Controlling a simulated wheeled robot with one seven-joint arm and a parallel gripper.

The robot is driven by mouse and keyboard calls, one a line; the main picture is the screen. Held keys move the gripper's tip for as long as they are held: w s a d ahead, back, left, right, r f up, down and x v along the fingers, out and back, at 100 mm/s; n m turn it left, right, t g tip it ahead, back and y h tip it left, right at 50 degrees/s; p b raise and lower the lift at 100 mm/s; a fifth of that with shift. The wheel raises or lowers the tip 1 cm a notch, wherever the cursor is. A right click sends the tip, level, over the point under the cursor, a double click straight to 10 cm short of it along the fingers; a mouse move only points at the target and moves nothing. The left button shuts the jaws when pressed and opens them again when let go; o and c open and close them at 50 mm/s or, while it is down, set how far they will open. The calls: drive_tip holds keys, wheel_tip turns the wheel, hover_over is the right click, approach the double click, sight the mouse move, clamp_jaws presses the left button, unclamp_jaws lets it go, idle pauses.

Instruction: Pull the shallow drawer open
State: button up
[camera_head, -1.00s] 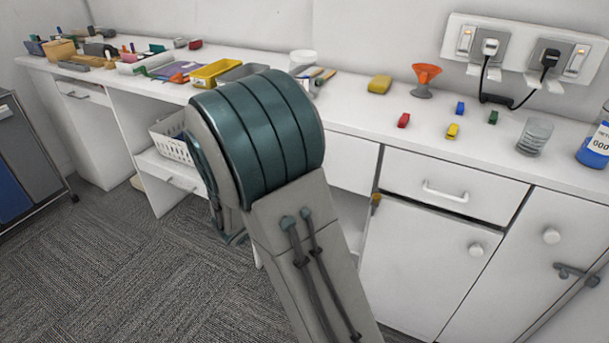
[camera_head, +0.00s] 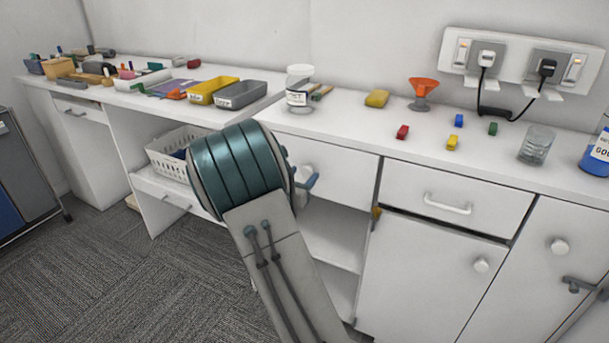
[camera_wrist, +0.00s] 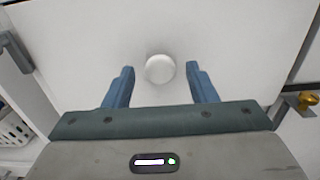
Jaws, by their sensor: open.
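A white drawer front (camera_head: 345,179) with a round white knob (camera_head: 308,171) sits under the counter, above an open shelf bay. My gripper (camera_wrist: 160,72) is in front of it, mostly hidden behind my arm in the head view, with a blue finger showing beside the knob. In the wrist view the knob (camera_wrist: 160,69) lies between my two open blue fingers, with a gap on each side. The drawer front (camera_wrist: 230,45) looks closed. I cannot tell from the wrist view how deep the fingers reach around the knob.
To the right are a drawer with a bar handle (camera_head: 447,204) and a door with a round knob (camera_head: 481,265). A small brass piece (camera_head: 376,213) sits at the bay's right edge. A white basket (camera_head: 176,152) stands on the left shelf. Carpet (camera_head: 110,270) is clear.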

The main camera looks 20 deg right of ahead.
drive_tip(key=shift+x, duration=1)
